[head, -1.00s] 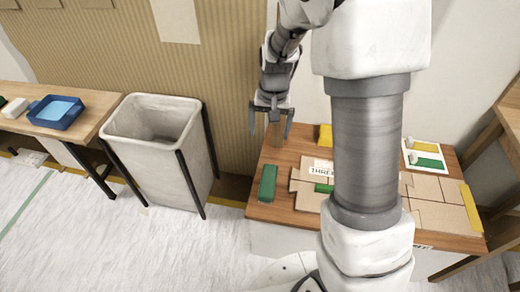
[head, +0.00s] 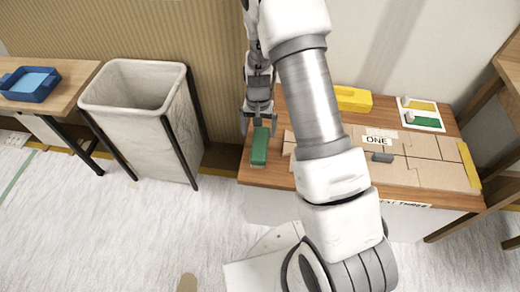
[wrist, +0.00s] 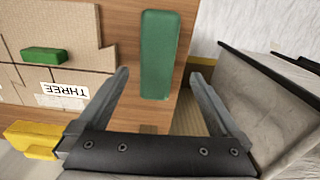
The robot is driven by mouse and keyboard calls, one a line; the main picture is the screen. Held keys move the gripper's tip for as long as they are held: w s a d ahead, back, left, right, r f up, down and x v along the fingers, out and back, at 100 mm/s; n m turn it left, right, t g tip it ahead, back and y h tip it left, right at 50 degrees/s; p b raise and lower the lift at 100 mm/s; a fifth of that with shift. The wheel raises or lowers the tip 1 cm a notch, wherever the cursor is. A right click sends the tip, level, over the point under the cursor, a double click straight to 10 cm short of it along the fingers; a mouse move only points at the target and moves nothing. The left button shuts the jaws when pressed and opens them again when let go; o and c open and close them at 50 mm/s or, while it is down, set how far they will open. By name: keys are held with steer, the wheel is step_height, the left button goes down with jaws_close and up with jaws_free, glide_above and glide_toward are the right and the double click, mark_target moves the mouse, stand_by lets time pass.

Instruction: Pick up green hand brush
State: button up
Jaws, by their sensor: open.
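A green hand brush (head: 260,146), an oblong block in this view, lies on the wooden table top near its left edge. It also shows in the wrist view (wrist: 160,50), upright in the picture and beyond my fingertips. My gripper (head: 258,124) is open and empty, pointing down just above the far end of the brush. In the wrist view my gripper's two fingers (wrist: 160,77) stand apart, one to each side of the brush's near end. I cannot tell the exact height gap.
Cardboard pieces (head: 430,172) with labels cover the table's middle. A smaller green block (wrist: 44,55) lies on them. A yellow block (head: 352,99) stands behind, and a card with yellow and green items (head: 420,114) lies at right. A grey bin (head: 140,125) stands left of the table.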

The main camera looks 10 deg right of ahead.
mark_target(260, 142)
steer(key=f+b, duration=0.1)
steer(key=f, duration=0.3)
steer(key=f+b, duration=0.1)
steer(key=f, duration=0.2)
steer(key=shift+d+b, duration=0.25)
steer(key=shift+b, duration=0.1)
steer(key=shift+r, duration=0.15)
steer(key=c, duration=1.5)
steer(key=shift+r+p, duration=0.4)
steer(key=shift+r, duration=0.25)
steer(key=r, duration=0.2)
steer(key=d+r+p, duration=0.1)
steer(key=shift+r+p, duration=0.3)
steer(key=shift+r, duration=0.05)
steer(key=d+r+p, duration=0.1)
steer(key=d+r, duration=0.1)
steer(key=d, duration=0.1)
steer(key=d+r, duration=0.2)
steer(key=d, duration=0.2)
steer(key=d+r+p, duration=0.1)
steer(key=d+r, duration=0.1)
steer(key=d, duration=0.1)
steer(key=shift+s+d+p, duration=0.3)
steer(key=shift+d, duration=0.05)
